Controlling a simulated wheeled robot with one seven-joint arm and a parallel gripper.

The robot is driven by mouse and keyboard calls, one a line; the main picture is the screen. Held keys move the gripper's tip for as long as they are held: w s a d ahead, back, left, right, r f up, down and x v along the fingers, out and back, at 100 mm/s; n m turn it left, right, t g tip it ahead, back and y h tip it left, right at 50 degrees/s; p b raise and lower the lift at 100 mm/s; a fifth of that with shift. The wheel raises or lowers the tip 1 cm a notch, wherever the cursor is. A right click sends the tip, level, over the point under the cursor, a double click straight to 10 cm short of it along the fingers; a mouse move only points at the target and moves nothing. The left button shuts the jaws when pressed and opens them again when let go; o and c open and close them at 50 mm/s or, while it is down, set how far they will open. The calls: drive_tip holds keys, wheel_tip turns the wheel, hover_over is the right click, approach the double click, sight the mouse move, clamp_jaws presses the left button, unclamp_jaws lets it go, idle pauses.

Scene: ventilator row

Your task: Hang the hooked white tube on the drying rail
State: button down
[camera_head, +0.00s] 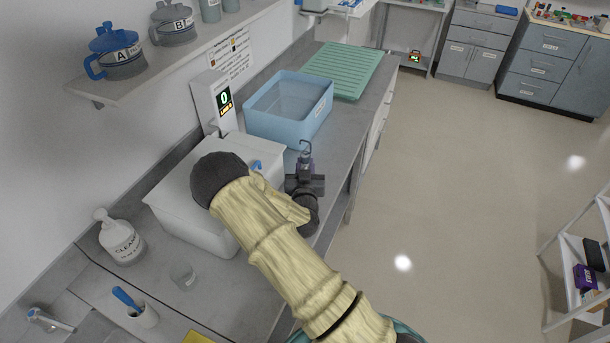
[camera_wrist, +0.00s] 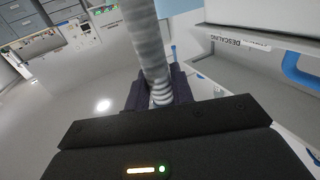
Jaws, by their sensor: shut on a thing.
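My gripper (camera_head: 305,172) is shut on the hooked white tube (camera_wrist: 150,45), a ribbed, pale grey-white hose in the wrist view. The fingers (camera_wrist: 160,95) press it from both sides, and the tube runs away from them past the top edge of that view. I cannot make out the drying rail in either view.
A blue bin (camera_head: 276,138), a ribbed green mat (camera_head: 344,70) and a white lidded tank (camera_head: 170,205) are on the grey counter. A display unit (camera_head: 213,103) stands by the wall. A shelf (camera_head: 180,58) holds jugs. The floor (camera_head: 450,170) right of the counter is clear.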

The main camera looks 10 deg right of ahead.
drive_tip(key=shift+f+p, duration=0.55)
drive_tip(key=shift+f, duration=1.5)
drive_tip(key=shift+f, duration=0.2)
drive_tip(key=c, duration=1.2)
unclamp_jaws()
drive_tip(key=shift+r, duration=0.2)
